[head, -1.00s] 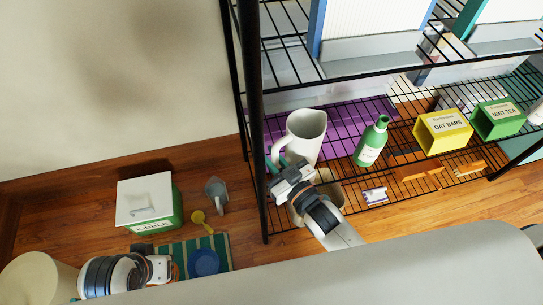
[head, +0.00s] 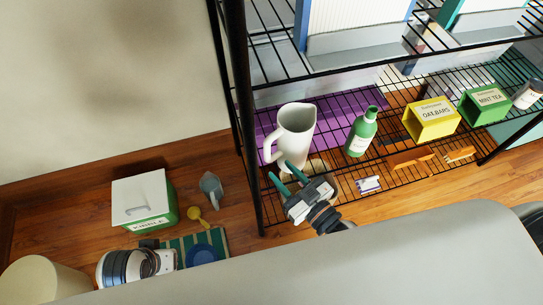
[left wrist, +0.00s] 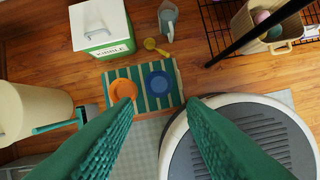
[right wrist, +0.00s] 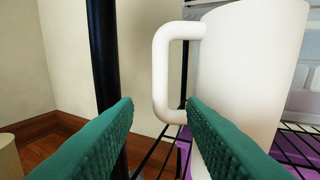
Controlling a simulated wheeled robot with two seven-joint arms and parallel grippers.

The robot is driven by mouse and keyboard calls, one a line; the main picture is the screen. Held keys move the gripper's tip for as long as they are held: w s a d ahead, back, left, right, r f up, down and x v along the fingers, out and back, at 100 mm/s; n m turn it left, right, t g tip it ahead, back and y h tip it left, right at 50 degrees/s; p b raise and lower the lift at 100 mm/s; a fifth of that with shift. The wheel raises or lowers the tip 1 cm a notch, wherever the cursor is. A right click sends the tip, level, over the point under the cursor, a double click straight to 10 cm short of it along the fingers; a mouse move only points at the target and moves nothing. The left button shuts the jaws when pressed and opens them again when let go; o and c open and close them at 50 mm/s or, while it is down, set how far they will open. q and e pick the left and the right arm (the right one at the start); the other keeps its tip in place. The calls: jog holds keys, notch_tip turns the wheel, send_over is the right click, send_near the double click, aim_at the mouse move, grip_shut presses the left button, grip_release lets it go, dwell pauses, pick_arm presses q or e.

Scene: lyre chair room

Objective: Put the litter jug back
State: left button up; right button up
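A white jug (head: 297,127) with a loop handle stands upright on the purple mat (head: 345,115) on the wire shelf (head: 395,185). My right gripper (head: 282,172) is open and empty, just in front of the jug and below its handle. In the right wrist view the jug (right wrist: 250,70) fills the right side. Its handle (right wrist: 163,75) is beyond the spread fingers, apparently apart from them. My left gripper (left wrist: 160,101) is open and empty above the floor, facing the striped mat (left wrist: 142,83). A smaller grey jug (head: 210,187) stands on the floor.
A green bottle (head: 361,133), yellow oat bars box (head: 432,120) and green mint tea box (head: 484,106) stand right of the jug. The black shelf post (head: 243,130) is close on the left. A kibble bin (head: 143,200), yellow scoop (head: 194,213) and bowls sit on the floor.

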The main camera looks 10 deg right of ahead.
pick_arm(q)
jog(key=shift+w+f, duration=0.1)
jog(key=shift+f, duration=0.6)
pick_arm(e)
jog(key=s+d+f+m+g+h, duration=0.2)
jog(key=s+d+f+g+h, duration=0.5)
jog(key=g, duration=0.6)
jog(key=s+d+f, duration=0.1)
jog(key=s, duration=0.1)
jog(key=shift+s+d+m, duration=0.25)
jog(key=shift+s+m, duration=0.15)
jog(key=shift+f, duration=0.1)
